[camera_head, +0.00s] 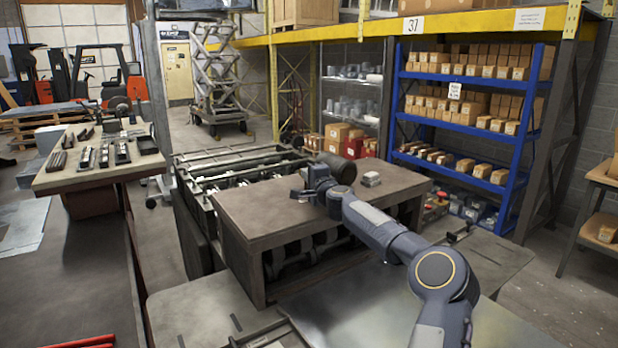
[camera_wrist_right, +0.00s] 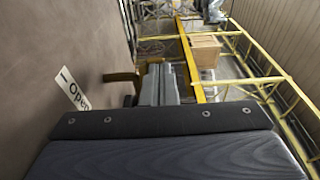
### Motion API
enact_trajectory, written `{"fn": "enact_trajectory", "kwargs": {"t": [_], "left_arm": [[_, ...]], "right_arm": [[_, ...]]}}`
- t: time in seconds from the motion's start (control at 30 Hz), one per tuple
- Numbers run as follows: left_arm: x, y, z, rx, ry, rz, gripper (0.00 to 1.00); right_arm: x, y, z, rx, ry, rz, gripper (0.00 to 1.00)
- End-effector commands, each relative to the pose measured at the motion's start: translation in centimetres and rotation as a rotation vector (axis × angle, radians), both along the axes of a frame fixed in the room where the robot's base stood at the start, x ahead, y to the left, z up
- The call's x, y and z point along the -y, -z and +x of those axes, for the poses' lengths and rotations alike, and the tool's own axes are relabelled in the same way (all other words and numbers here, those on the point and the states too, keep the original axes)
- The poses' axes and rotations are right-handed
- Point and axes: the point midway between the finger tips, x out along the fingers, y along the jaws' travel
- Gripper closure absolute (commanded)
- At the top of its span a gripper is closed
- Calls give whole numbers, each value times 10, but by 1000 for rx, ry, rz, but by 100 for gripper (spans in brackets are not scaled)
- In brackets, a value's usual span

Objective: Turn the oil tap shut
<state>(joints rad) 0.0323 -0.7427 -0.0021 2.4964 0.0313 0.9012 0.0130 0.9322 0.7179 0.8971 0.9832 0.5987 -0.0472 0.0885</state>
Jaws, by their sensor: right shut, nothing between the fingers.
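My right arm reaches in from the lower right of the head view, with its right gripper (camera_head: 302,194) over the top of the brown-topped machine (camera_head: 262,203). In the right wrist view the grey fingers of the right gripper (camera_wrist_right: 158,84) are together and empty. A curved olive-brown piece (camera_wrist_right: 121,77), perhaps the tap's handle, shows just left of the fingers; I cannot tell whether they touch. A white label reading "Open" (camera_wrist_right: 73,90) is on the brown surface to the left. The tap cannot be made out in the head view. My left gripper is not in view.
A small grey block (camera_head: 371,179) lies on the machine top, right of my wrist. A metal frame (camera_head: 240,160) stands behind. A bench with dark tools (camera_head: 85,180) is at left, a blue shelf of boxes (camera_head: 468,130) at right. Floor is free behind.

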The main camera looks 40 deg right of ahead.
Motion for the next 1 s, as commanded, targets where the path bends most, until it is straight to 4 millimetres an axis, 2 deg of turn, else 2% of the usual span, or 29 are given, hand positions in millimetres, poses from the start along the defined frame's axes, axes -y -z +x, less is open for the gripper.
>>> {"fn": "enact_trajectory", "kwargs": {"t": [0.27, 0.77, 1.0], "left_arm": [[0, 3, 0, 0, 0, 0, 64], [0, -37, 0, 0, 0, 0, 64], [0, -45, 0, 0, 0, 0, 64]], "right_arm": [[-9, -3, 5, 1, 173, -4, 100], [-16, -3, 21, 0, 642, 0, 100], [-16, -1, 28, 0, 634, 0, 100]]}}
